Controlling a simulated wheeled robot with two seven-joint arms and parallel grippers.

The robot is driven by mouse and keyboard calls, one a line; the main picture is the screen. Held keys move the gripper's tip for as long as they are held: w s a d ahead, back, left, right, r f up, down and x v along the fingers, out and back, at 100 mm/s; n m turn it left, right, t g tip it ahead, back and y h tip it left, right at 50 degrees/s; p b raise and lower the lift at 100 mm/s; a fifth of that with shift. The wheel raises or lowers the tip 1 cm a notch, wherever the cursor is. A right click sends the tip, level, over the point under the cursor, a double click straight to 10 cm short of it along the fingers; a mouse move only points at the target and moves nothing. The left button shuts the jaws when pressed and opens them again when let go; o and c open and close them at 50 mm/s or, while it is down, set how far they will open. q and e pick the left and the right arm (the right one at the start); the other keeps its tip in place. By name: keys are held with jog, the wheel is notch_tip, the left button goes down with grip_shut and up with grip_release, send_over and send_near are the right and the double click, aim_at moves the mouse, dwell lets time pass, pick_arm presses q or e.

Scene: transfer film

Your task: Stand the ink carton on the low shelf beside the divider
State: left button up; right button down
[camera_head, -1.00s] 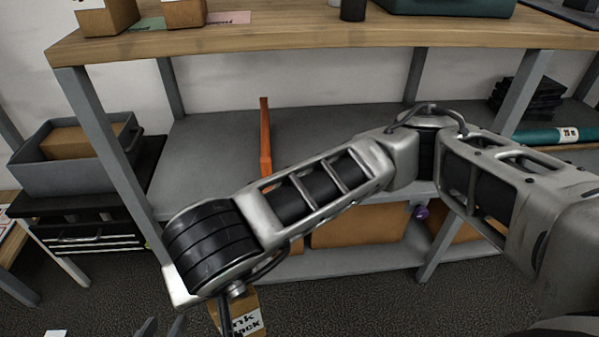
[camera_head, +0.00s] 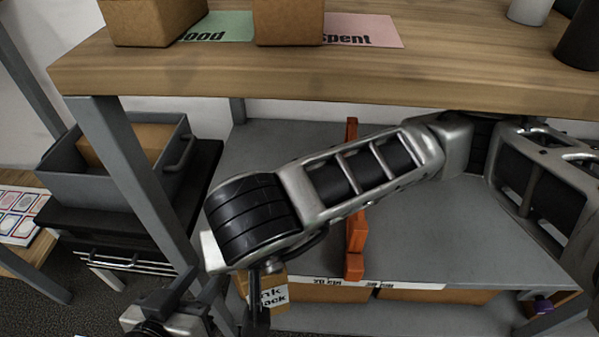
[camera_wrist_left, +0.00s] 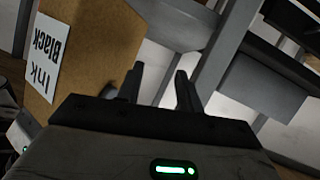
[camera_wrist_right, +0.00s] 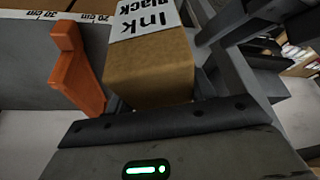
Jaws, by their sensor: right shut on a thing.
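The ink carton (camera_head: 272,293), a brown box with a white "Ink Black" label, is partly hidden behind my right wrist in the head view. My right gripper (camera_wrist_right: 160,100) is shut on it, and the carton (camera_wrist_right: 150,72) fills the space between the fingers. The orange divider (camera_head: 355,240) stands on the grey low shelf (camera_head: 430,235), partly covered by my right arm; the right wrist view shows the divider (camera_wrist_right: 78,75) left of the carton, apart from it. My left gripper (camera_wrist_left: 160,85) is open and empty, with the carton (camera_wrist_left: 90,45) to its left.
A wooden tabletop (camera_head: 330,75) lies above the shelf, carrying brown boxes. A grey shelf post (camera_head: 135,170) stands left of the carton. A grey bin (camera_head: 115,180) sits on a black unit at left. The shelf right of the divider looks clear.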

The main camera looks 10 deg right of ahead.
pick_arm(q)
jog(key=shift+s+d+r+t+h+b, duration=0.15)
jog(key=shift+d+r+t+h+b, duration=0.3)
jog(key=shift+b, duration=0.8)
pick_arm(e)
jog(key=w+a+f, duration=0.1)
jog(key=w+f, duration=0.2)
jog(key=w, duration=1.5)
jog(key=shift+a+f, duration=0.15)
jog(key=shift+a, duration=0.1)
pick_arm(q)
jog(key=shift+a+r, duration=0.1)
jog(key=shift+r, duration=0.15)
pick_arm(e)
jog(key=shift+f, duration=0.15)
jog(key=c, duration=0.8)
grip_release()
jog(key=shift+f, duration=0.1)
pick_arm(q)
jog(key=shift+w+r, duration=0.2)
jog(key=shift+r, duration=0.05)
pick_arm(e)
jog(key=shift+o, duration=1.4)
